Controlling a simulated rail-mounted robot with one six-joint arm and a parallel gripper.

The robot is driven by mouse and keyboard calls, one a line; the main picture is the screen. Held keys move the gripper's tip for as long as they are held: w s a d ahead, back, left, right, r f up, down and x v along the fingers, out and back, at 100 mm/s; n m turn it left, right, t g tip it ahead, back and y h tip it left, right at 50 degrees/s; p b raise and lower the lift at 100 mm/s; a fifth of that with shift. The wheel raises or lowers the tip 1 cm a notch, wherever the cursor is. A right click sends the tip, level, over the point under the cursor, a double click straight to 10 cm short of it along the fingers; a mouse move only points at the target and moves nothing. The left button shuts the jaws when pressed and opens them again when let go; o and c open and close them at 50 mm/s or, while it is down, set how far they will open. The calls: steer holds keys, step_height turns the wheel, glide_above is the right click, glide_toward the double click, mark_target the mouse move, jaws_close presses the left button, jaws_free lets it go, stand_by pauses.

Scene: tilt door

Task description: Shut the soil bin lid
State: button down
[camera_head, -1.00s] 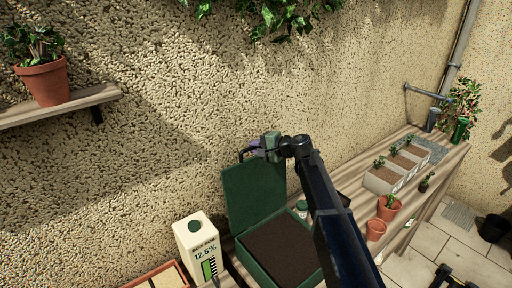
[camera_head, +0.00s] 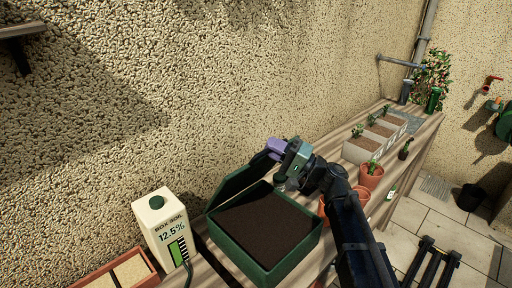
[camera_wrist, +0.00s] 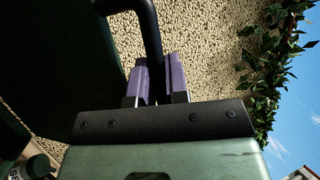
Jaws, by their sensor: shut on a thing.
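The green soil bin (camera_head: 262,262) stands on the wooden bench, filled with dark soil. Its green lid (camera_head: 238,184) is hinged at the left-back side and leans part-way over the bin, with a wide gap above the soil. My gripper (camera_head: 277,146) is at the lid's raised edge. In the wrist view my purple fingers (camera_wrist: 160,80) are shut on the black lid handle (camera_wrist: 150,35), which stands between them. The dark lid underside (camera_wrist: 55,60) fills the left of that view. In the head view the handle is hidden by my gripper.
A white soil meter box (camera_head: 160,229) reading 12.5% stands just left of the bin. A tray (camera_head: 118,272) lies at the lower left. Terracotta pots (camera_head: 370,176) and grey planters (camera_head: 362,150) stand to the right. The textured wall (camera_head: 200,90) is close behind.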

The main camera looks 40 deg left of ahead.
steer(key=d+f+n+g+y+b, duration=0.1)
steer(key=d+f+b, duration=0.4)
steer(key=f+b, duration=0.4)
steer(key=d+f+n+g+y+b, duration=0.1)
steer(key=d+f+b, duration=0.5)
steer(key=f+b, duration=0.4)
steer(key=s+d+f+n+g+y+b, duration=0.1)
steer(key=d+f+b, duration=0.5)
steer(key=f+b, duration=0.3)
steer(key=b, duration=0.3)
steer(key=shift+f+b, duration=0.35)
steer(key=c, duration=1.4)
jaws_free()
steer(key=shift+a, duration=0.1)
steer(key=b+v, duration=0.6)
steer(key=v, duration=0.5)
steer(key=shift+b, duration=0.35)
steer(key=shift+a+f, duration=0.1)
